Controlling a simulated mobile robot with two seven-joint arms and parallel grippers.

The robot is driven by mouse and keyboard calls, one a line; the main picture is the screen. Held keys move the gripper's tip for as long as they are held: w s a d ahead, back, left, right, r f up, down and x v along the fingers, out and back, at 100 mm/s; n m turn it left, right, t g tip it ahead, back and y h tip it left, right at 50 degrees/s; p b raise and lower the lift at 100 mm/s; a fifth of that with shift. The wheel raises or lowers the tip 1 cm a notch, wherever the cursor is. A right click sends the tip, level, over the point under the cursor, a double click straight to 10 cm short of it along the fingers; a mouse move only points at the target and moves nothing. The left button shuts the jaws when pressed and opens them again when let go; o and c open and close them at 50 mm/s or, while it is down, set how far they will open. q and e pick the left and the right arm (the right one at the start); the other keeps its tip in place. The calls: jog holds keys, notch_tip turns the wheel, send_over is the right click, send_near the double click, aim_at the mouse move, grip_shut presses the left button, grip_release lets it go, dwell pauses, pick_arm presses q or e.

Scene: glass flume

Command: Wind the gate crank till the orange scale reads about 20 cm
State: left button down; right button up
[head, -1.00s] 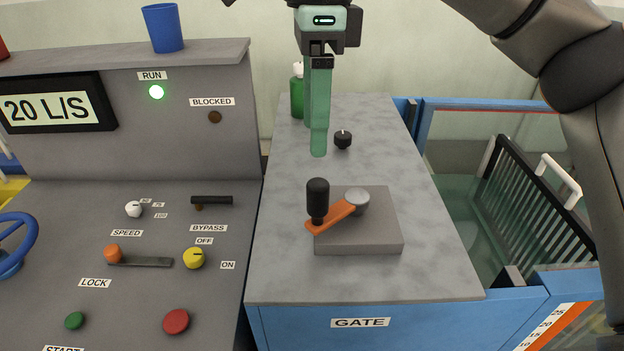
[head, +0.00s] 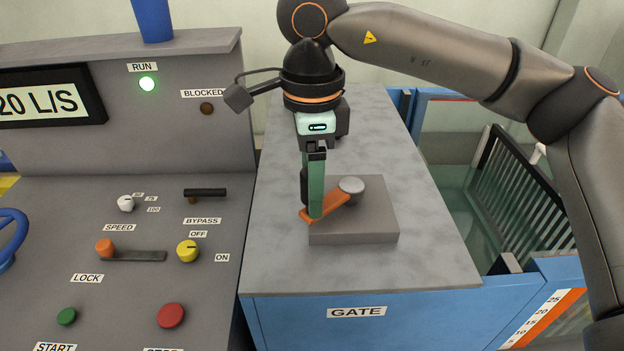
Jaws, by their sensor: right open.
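The gate crank (head: 334,203) is an orange arm on a grey block (head: 352,235), with a round grey hub (head: 351,186) at its right end. Its black knob (head: 304,187) stands at the arm's left end, mostly hidden behind my gripper. My right gripper (head: 315,212) is open, its green fingers pointing down at the knob. I cannot tell whether the fingers touch it. The orange scale (head: 550,318) at the lower right shows 25, 20 and 15 marks, and its lower part is cut off. My left gripper is not in view.
A control panel (head: 120,230) with knobs and buttons stands at the left; its display (head: 48,97) reads 20 L/S and the RUN lamp (head: 147,84) glows green. A flume with a black rack (head: 520,180) lies at the right. The bench top (head: 400,270) before the block is clear.

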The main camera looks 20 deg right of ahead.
grip_shut()
dwell(0.6)
dwell(0.8)
